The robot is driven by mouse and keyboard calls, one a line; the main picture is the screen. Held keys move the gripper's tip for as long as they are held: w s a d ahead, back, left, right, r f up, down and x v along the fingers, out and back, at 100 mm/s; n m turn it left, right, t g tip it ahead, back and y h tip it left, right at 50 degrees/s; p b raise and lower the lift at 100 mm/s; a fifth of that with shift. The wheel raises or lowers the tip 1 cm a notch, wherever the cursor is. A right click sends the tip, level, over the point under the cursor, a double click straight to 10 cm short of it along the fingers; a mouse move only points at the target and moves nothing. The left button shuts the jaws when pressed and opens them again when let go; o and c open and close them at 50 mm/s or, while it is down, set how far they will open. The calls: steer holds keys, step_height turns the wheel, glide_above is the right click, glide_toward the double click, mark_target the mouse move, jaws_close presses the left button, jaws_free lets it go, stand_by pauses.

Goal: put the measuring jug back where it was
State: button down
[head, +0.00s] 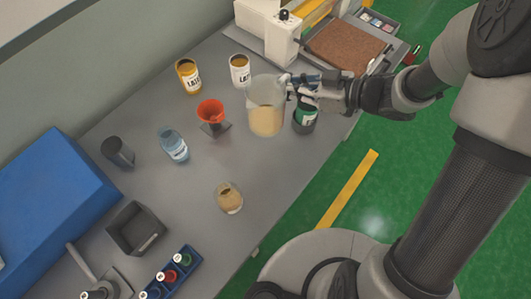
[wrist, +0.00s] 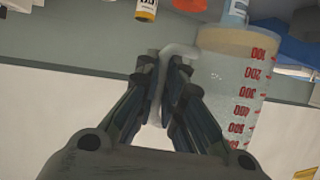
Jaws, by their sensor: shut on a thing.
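The clear measuring jug (head: 266,112) holds something tan and stands upright at the right side of the grey table. My gripper (head: 291,82) reaches in from the right and is shut on the jug's handle. In the wrist view the jug (wrist: 232,85) shows red graduation marks, and its pale handle runs between my two fingertips (wrist: 163,66). I cannot tell whether the jug's base touches the table or is slightly above it.
A green-labelled dark jar (head: 305,117) stands close to the jug's right. A white-labelled jar (head: 240,71), a yellow jar (head: 189,76), a red funnel on a stand (head: 211,112) and a blue bottle (head: 174,147) are to the left. Bare table lies in front of the jug.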

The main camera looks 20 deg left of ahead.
steer(key=shift+s+a+f, duration=0.1)
steer(key=shift+a+f, duration=0.15)
steer(key=shift+f, duration=0.1)
step_height(320, 180, down, 19)
steer(key=b, duration=0.7)
steer(key=shift+b, duration=0.35)
steer(key=shift+f, duration=0.2)
steer(key=c, duration=1.7)
jaws_free()
steer(key=shift+r, duration=0.15)
steer(key=shift+d+r, duration=0.15)
steer(key=shift+d, duration=0.1)
steer(key=p+v, duration=0.4)
steer(key=v, duration=0.7)
steer(key=shift+d, duration=0.3)
